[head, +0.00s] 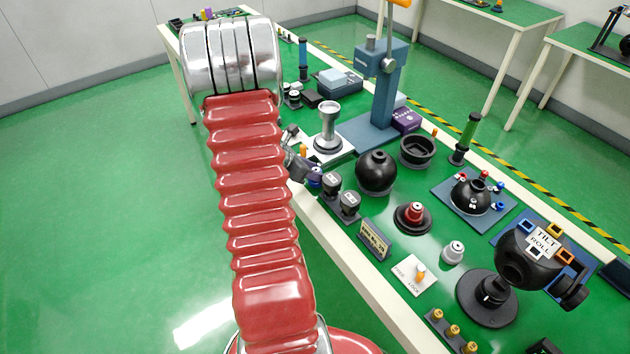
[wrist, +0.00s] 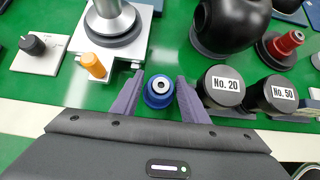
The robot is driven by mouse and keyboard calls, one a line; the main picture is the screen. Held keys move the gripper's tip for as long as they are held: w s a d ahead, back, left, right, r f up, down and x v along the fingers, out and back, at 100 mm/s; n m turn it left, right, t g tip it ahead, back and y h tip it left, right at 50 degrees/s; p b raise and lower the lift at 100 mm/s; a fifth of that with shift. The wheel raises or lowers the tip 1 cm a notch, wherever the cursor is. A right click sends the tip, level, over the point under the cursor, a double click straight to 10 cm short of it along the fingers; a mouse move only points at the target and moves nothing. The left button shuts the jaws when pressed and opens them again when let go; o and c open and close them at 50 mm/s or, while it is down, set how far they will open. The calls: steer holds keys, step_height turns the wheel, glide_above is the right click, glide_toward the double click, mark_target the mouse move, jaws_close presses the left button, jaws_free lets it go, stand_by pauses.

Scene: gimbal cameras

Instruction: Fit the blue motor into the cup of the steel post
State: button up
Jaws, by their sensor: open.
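The blue motor (wrist: 158,99), a short blue cylinder with a pale ring and dark hole on top, stands near the table's front edge. In the head view the blue motor (head: 315,181) is partly hidden by my gripper (head: 303,172). In the wrist view the two purple-grey fingers of my gripper (wrist: 160,82) are apart, one on each side of the motor, with a gap visible on the left. The steel post (head: 329,120) stands upright on a pale plate behind the motor. Only the lower part of the steel post (wrist: 113,18) shows in the wrist view; its cup shows from the side in the head view.
Black weights marked No. 20 (wrist: 222,88) and No. 50 (wrist: 272,93) stand close right of the motor. A black ball (head: 376,172) and a blue press stand (head: 385,95) are behind. Green tabletop shows between them.

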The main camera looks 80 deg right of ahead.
steer(key=shift+c, duration=0.2)
stand_by(0.3)
steer(key=shift+a+f, duration=0.1)
jaws_close()
stand_by(0.3)
step_height(320, 180, up, 10)
steer(key=shift+r, duration=0.15)
stand_by(0.5)
stand_by(0.5)
